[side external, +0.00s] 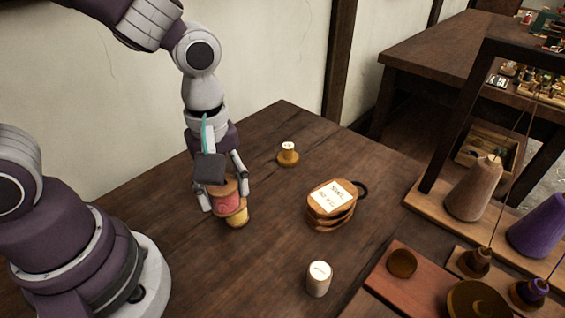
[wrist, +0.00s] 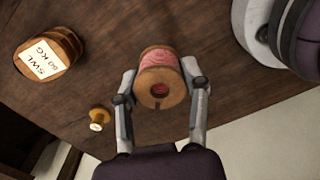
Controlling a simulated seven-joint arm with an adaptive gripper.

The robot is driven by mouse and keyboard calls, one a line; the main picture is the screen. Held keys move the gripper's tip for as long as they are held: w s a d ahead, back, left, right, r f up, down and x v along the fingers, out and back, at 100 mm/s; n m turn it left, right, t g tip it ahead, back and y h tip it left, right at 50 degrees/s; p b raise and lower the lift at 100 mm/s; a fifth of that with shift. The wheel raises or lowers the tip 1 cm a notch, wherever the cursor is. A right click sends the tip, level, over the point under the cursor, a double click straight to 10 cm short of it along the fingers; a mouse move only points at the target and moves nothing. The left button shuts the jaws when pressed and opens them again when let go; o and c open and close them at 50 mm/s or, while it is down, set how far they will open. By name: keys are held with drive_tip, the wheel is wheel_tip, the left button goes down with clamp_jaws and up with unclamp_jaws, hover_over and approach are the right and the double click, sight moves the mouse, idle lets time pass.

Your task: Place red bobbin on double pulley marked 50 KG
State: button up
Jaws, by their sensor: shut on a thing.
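The red bobbin (side external: 228,203) has wooden end discs and red thread. My gripper (side external: 224,196) is shut on it, with one finger on each side. In the wrist view the red bobbin (wrist: 161,58) sits between the fingertips, one end disc facing the camera. A yellowish piece (side external: 238,219) shows just under the bobbin in the side view; I cannot tell whether they touch. The wooden double pulley (side external: 329,212) lies on the table to the right of my gripper, with a white label on top. The pulley also shows in the wrist view (wrist: 66,42); its label reads SWL and a KG figure, too small to read surely.
A small wooden piece with a white top (side external: 288,156) stands behind the pulley, and a pale cylinder (side external: 318,283) in front. A reddish board (side external: 395,285) and a wooden frame with cones (side external: 475,190) are at the right. The table between gripper and pulley is clear.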

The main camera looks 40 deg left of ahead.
drive_tip(key=w+d+m, duration=0.1)
drive_tip(key=d, duration=0.2)
hover_over(330, 199)
drive_tip(key=shift+s+f, duration=0.15)
drive_tip(key=shift+f, duration=2)
drive_tip(key=shift+f, duration=0.15)
drive_tip(key=o, duration=1)
